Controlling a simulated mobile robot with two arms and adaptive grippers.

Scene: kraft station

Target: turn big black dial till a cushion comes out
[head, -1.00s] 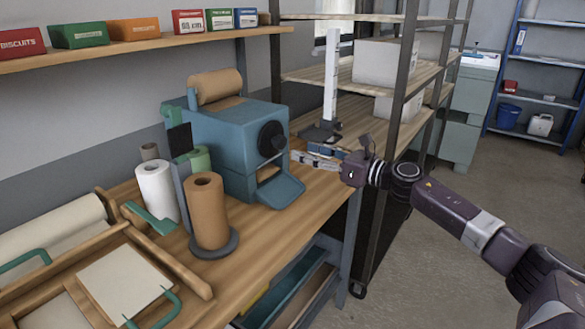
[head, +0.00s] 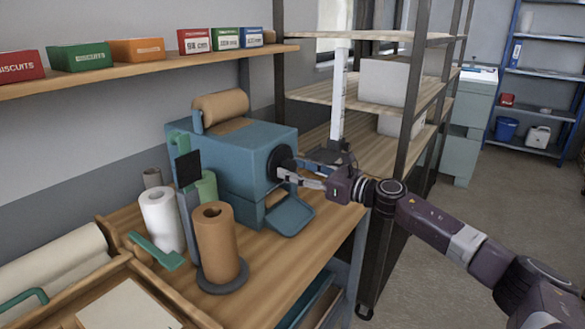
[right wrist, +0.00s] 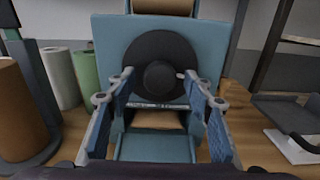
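The blue machine (head: 235,150) stands on the wooden bench with a brown paper roll (head: 221,107) on top. Its big black dial (head: 279,162) is on the front face, and it fills the middle of the right wrist view (right wrist: 160,68). My right gripper (head: 281,172) is at the dial; in the right wrist view its two fingers (right wrist: 157,73) are spread on either side of the dial's hub, with a gap between them. Contact with the hub is unclear. Below the dial, a brown surface (right wrist: 157,120) shows in the outlet above the blue chute (head: 290,216). My left gripper is out of view.
A brown roll (head: 217,245) on a stand and a white roll (head: 162,220) stand left of the machine. A metal rack (head: 410,110) stands close to my right arm. A shelf with small boxes (head: 136,50) runs above the machine.

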